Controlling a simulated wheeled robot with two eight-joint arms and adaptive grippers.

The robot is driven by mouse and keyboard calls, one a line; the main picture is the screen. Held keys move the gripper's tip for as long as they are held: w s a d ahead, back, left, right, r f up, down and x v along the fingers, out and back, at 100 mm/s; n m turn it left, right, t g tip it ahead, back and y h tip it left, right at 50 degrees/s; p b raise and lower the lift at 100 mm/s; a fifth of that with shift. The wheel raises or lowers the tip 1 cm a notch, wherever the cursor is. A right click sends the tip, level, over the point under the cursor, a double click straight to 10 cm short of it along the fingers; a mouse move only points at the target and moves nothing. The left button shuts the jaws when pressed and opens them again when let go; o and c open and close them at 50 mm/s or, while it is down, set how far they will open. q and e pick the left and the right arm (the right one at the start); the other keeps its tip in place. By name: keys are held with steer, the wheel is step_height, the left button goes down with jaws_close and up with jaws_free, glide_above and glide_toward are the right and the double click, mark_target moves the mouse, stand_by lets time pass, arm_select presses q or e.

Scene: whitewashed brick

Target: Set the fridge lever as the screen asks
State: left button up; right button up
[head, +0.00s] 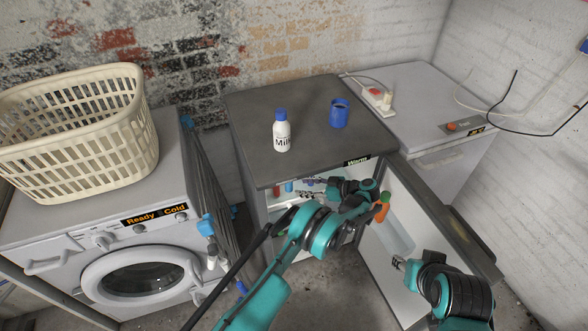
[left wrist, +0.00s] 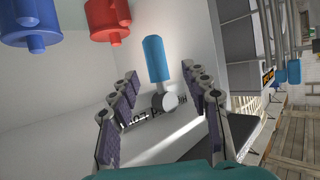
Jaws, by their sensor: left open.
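The fridge (head: 262,205) stands with its door (head: 430,215) swung open to the right. Its small screen (head: 357,161) reads "Warm". In the left wrist view a lever with a blue handle (left wrist: 155,60) sticks out from a round grey pivot (left wrist: 167,101). A label beside the pivot is partly hidden and unclear. My left gripper (head: 310,186) reaches inside the fridge. Its open fingers (left wrist: 160,78) stand on either side of the lever, with gaps visible. My right gripper (head: 398,262) is near the open door's inner side, small in view; its opening is unclear.
A milk bottle (head: 282,132) and a blue mug (head: 339,114) stand on the fridge. Blue (left wrist: 28,22) and red (left wrist: 108,20) items show near my left gripper. An orange item (head: 382,208) is by the door. A washing machine (head: 70,240) with basket (head: 80,130) stands left.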

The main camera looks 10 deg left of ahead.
mark_target(291, 184)
arm_select(q)
steer(key=x, duration=0.2)
steer(key=b+x, duration=0.1)
steer(key=x, duration=0.1)
steer(key=b+x, duration=0.1)
steer(key=x, duration=0.2)
steer(key=shift+w+r, duration=0.15)
steer(key=shift+w, duration=0.2)
steer(key=shift+a+b, duration=0.3)
steer(key=shift+a, duration=0.15)
jaws_close()
arm_select(e)
steer(key=shift+w+f, duration=0.25)
steer(key=shift+f, duration=1)
